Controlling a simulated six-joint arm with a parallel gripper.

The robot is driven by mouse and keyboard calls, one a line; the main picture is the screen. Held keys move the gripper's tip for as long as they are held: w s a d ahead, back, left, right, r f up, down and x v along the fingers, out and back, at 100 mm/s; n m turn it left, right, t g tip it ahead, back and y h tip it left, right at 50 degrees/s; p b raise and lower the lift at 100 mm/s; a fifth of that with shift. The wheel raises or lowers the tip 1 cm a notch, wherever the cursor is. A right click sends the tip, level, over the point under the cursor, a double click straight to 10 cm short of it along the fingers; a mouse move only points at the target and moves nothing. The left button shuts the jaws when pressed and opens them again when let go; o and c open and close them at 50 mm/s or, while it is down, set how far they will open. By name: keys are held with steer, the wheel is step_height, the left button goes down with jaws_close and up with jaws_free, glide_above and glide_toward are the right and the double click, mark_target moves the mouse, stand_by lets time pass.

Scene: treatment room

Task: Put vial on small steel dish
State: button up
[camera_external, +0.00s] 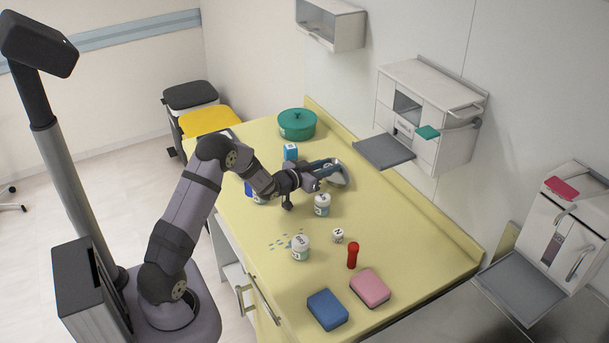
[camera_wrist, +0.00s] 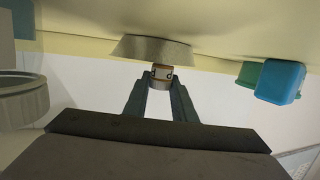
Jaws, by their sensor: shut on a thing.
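The vial (camera_wrist: 161,73), small with a white, lettered label and an orange-brown band, is between my fingertips in the wrist view. My gripper (camera_wrist: 160,84) is shut on it; it also shows in the external view (camera_external: 328,168), at the small steel dish. The small steel dish (camera_wrist: 152,48) is a grey, sloped-sided shape right behind the vial in the wrist view. In the external view the dish (camera_external: 345,180) is partly covered by my fingers, and the vial cannot be made out there. Whether the vial touches the dish is unclear.
White jars (camera_external: 322,206) (camera_external: 300,250), a small die-like pot (camera_external: 338,236), a red cylinder (camera_external: 352,257) and blue (camera_external: 327,309) and pink (camera_external: 370,287) sponges stand nearer the right end. A blue box (camera_external: 290,152) and green pot (camera_external: 297,125) stand beyond my gripper.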

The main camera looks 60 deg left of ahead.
steer(key=o, duration=1)
steer(key=shift+r+p, duration=0.4)
steer(key=shift+p, duration=0.1)
steer(key=b+v, duration=0.1)
steer(key=v, duration=0.5)
steer(key=b+v, duration=0.1)
steer(key=v, duration=0.5)
steer(key=shift+r, duration=0.25)
steer(key=s+d+r+m+g+h+p, duration=0.1)
steer(key=s+d+r+g+p, duration=0.25)
steer(key=d+p, duration=0.3)
steer(key=s+d+r+g+h+p, duration=0.1)
steer(key=s+d+r+g+p, duration=0.1)
steer(key=s+d+g+p, duration=0.35)
steer(key=s+d+r+g+p, duration=0.2)
steer(key=s+d+p, duration=0.1)
steer(key=s+d, duration=0.1)
steer(key=s+d+r+m+g+h+p, duration=0.1)
steer(key=s+d+r+g+p, duration=0.1)
steer(key=s+d+p, duration=0.2)
steer(key=s+d+r+g+p, duration=0.2)
steer(key=s+d, duration=0.4)
steer(key=s, duration=0.3)
steer(key=shift+s+r+m+h+p, duration=0.2)
steer(key=shift+r+m+h+p, duration=0.2)
steer(key=shift+r+p, duration=0.25)
